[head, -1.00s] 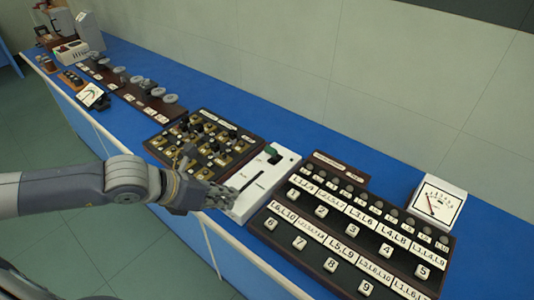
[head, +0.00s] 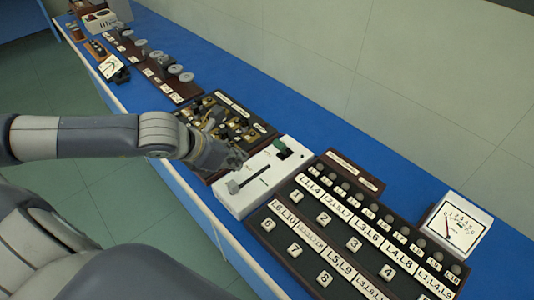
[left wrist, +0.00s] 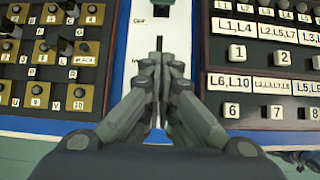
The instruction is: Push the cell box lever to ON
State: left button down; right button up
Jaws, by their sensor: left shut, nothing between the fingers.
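The white cell box (head: 287,178) stands on the blue bench, with a dark slot along its top. A grey lever-like piece (head: 233,187) sits at the slot's near end in the head view. A green knob (head: 281,147) is near the box's far end. My left gripper (head: 240,158) is shut and empty, above the box's left edge. In the left wrist view its closed fingertips (left wrist: 159,45) are over the cell box (left wrist: 168,28), below an OFF label; the fingers hide part of the slot.
A dark board with brass plugs (head: 247,117) adjoins the box on the left. A dark panel with numbered white buttons (head: 318,233) adjoins it on the right, with a white meter (head: 458,222) beyond. The blue bench (head: 400,160) is bare along the wall.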

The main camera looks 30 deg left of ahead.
aim_at(282, 149)
pick_arm(q)
jog(key=shift+p+x, duration=0.55)
jog(key=shift+x, duration=0.9)
jog(key=p+x, duration=0.2)
jog(key=x, duration=0.4)
jog(key=shift+w+d+f, duration=0.1)
jog(key=shift+w+f, duration=0.1)
jog(key=shift+w, duration=0.1)
jog(key=shift+w+d+r+p, duration=0.15)
jog(key=shift+w+r+p, duration=0.1)
jog(key=shift+w+p, duration=0.25)
jog(key=shift+w+d+r+p, duration=0.15)
jog(key=shift+w+r+p, duration=0.15)
jog(key=shift+w+p, duration=0.15)
jog(key=shift+w+d+r+p, duration=0.1)
jog(key=shift+w+d+p, duration=0.2)
jog(key=shift+w, duration=0.45)
pick_arm(e)
notch_tip(282, 149, up, 6)
jog(key=w, duration=0.1)
jog(key=shift+w+d, duration=0.3)
jog(key=shift+d, duration=0.15)
pick_arm(q)
jog(key=shift+w+r, duration=0.1)
pick_arm(e)
jog(key=shift+w+a+f, duration=0.1)
jog(key=shift+a+f, duration=0.15)
jog(key=shift+a, duration=0.05)
